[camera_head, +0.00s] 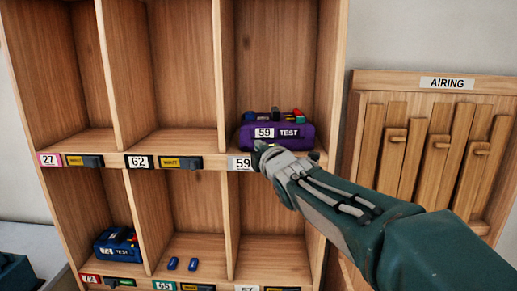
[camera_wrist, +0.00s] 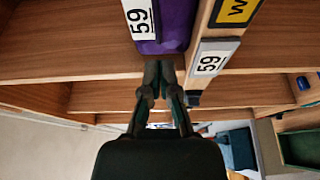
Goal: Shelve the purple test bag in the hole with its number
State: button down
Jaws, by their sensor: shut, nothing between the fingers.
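The purple test bag (camera_head: 277,136) has a white 59 tag and the word TEST, with coloured tops along it. It sits upright in the upper right hole (camera_head: 276,60), whose edge label (camera_head: 239,164) also reads 59. The bag and its tag show at the top of the wrist view (camera_wrist: 177,28), near the shelf's 59 label (camera_wrist: 210,62). My gripper (camera_head: 261,150) is shut and empty, just in front of the bag's lower front; its fingertips meet in the wrist view (camera_wrist: 159,68). I cannot tell whether they touch the bag.
A blue bag (camera_head: 117,244) tagged 72 sits in the lower left hole. Two small blue items (camera_head: 183,264) lie in the hole labelled 65. The other upper holes, 27 and 62, look empty. A wooden AIRING panel (camera_head: 432,150) stands to the right, behind my arm.

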jog(key=a+v, duration=0.1)
jog(key=v, duration=0.9)
jog(key=s+d+f+m+g+h, duration=0.5)
jog(key=s+d+f+m+h, duration=0.1)
jog(key=s+d+f+m, duration=0.55)
jog(key=s+f+m+g, duration=0.6)
jog(key=s+f+m, duration=0.4)
jog(key=s, duration=0.2)
jog(key=shift+s+d+f, duration=0.15)
jog(key=shift+s+d, duration=0.2)
jog(key=shift+s, duration=0.05)
